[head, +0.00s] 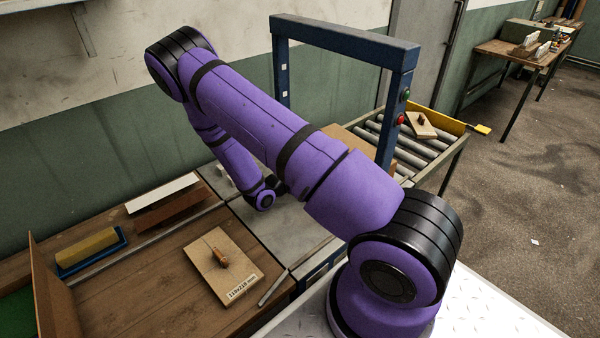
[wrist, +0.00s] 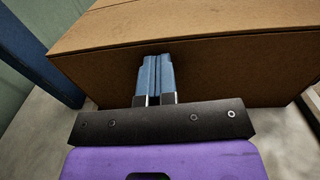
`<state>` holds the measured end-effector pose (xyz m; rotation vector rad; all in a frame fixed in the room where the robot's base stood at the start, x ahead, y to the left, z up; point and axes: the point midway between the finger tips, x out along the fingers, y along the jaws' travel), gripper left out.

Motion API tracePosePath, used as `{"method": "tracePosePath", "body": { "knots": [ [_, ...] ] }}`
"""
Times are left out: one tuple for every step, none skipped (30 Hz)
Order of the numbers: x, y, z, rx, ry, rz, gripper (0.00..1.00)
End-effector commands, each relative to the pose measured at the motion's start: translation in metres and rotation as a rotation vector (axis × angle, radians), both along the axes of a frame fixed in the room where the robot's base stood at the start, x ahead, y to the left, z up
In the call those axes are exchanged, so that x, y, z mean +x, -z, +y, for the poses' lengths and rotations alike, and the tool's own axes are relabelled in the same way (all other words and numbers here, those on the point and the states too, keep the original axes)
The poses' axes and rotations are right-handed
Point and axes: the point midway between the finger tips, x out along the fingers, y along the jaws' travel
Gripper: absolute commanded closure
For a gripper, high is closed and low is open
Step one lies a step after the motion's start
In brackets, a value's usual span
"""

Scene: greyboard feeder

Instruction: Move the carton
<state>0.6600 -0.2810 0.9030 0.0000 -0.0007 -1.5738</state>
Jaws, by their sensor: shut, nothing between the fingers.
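The carton (wrist: 215,70) is a closed brown cardboard box that fills the upper part of the wrist view. In the head view, a small brown part of it (head: 350,142) shows behind my purple arm, by the blue frame, and the rest is hidden. My gripper (wrist: 156,60) has its two blue fingers shut together with nothing between them. The fingertips are at the carton's near side face, below its top edge; I cannot tell whether they touch it. In the head view my arm hides the gripper.
A blue gate frame (head: 345,41) with red and green buttons spans the line. Beyond it is a roller conveyor (head: 390,140) holding a small board. A wooden bench (head: 160,270) at left carries a board with a tool (head: 222,265) and a blue tray (head: 92,252).

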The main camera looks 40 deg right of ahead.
Motion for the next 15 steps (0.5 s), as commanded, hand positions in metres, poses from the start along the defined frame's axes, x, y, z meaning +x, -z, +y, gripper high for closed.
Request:
{"method": "tracePosePath", "body": {
  "knots": [
    [-0.001,0.000,-0.009,-0.002,0.005,0.001,1.00],
    [-0.001,0.000,-0.013,-0.003,0.005,0.001,1.00],
    [-0.001,0.000,-0.020,-0.002,0.004,0.001,1.00],
    [-0.001,0.000,-0.025,-0.002,0.005,0.001,1.00],
    [-0.002,0.000,-0.030,-0.002,0.005,0.001,1.00],
    [-0.002,0.000,-0.037,-0.003,0.005,0.001,1.00],
    [-0.002,0.000,-0.043,-0.003,0.005,0.001,1.00],
    [-0.002,0.000,-0.049,-0.002,0.006,0.001,1.00],
    [-0.002,0.000,-0.059,-0.003,0.006,0.001,1.00],
    [-0.002,0.000,-0.066,-0.003,0.006,0.002,1.00],
    [-0.002,0.000,-0.074,-0.003,0.007,0.002,1.00],
    [-0.002,0.000,-0.086,-0.004,0.007,0.002,1.00],
    [-0.002,0.000,-0.095,-0.003,0.007,0.001,1.00],
    [-0.002,0.000,-0.104,-0.003,0.006,0.001,1.00],
    [-0.003,0.000,-0.117,-0.003,0.007,0.000,1.00]
  ]
}}
